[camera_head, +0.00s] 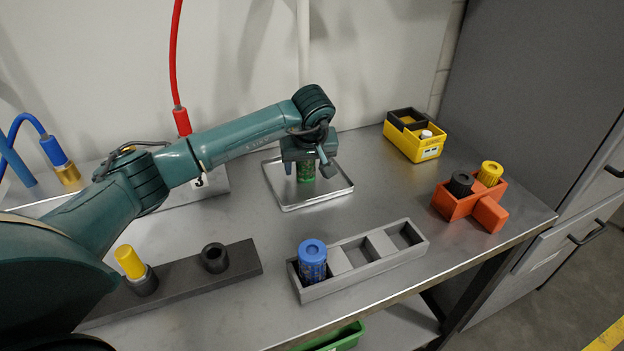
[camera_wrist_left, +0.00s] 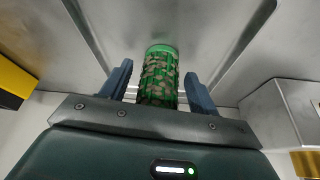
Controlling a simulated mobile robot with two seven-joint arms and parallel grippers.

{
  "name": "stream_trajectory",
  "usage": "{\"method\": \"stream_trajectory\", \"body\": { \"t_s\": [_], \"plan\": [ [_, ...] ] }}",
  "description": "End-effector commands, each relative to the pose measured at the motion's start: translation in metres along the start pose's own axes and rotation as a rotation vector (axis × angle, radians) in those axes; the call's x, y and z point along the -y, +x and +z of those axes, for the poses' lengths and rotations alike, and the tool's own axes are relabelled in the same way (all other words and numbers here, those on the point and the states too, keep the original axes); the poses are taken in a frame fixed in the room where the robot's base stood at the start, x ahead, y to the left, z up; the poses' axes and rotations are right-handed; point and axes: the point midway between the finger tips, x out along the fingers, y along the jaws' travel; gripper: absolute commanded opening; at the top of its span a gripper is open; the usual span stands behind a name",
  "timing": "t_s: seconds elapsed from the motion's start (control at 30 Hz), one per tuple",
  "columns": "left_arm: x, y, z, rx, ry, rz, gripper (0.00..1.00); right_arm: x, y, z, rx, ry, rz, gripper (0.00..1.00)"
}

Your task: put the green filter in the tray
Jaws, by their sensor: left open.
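The green filter (camera_head: 306,173), a patterned cylinder, stands upright in the shallow metal tray (camera_head: 318,202) at the back middle of the bench. My left gripper (camera_head: 307,167) is above the tray, pointing down, with one finger on each side of the filter. In the left wrist view the green filter (camera_wrist_left: 159,72) is between the two blue-grey fingers, with a gap on both sides. The gripper is open and holds nothing. The gripper's body hides the filter's upper part in the head view. My right gripper does not show.
A grey three-slot holder (camera_head: 376,267) with a blue filter (camera_head: 312,258) is at the front. A dark bar (camera_head: 188,279) holds a yellow-topped part (camera_head: 130,262). A yellow bin (camera_head: 415,141) and an orange holder (camera_head: 488,214) stand right. A red hose (camera_head: 175,55) hangs behind my arm.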

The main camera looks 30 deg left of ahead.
Motion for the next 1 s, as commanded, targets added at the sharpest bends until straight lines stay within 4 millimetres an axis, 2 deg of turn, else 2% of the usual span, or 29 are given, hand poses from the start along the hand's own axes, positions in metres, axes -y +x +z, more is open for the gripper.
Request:
{"method": "stream_trajectory", "body": {
  "t_s": [0.13,0.4,0.6,0.8,1.0],
  "plan": [
    [0.000,-0.027,0.001,-0.005,0.003,0.002,0.61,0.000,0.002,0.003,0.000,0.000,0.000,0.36],
    [0.000,-0.048,0.064,-0.002,0.007,0.002,0.61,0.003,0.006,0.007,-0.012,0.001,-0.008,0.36],
    [0.000,-0.062,0.097,-0.001,0.004,0.001,0.61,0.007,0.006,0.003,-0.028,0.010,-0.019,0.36],
    [0.000,-0.068,0.110,-0.001,0.001,-0.001,0.61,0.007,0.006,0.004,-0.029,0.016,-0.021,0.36],
    [0.000,-0.069,0.112,-0.001,0.001,-0.001,0.61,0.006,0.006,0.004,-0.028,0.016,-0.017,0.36]
  ]
}}
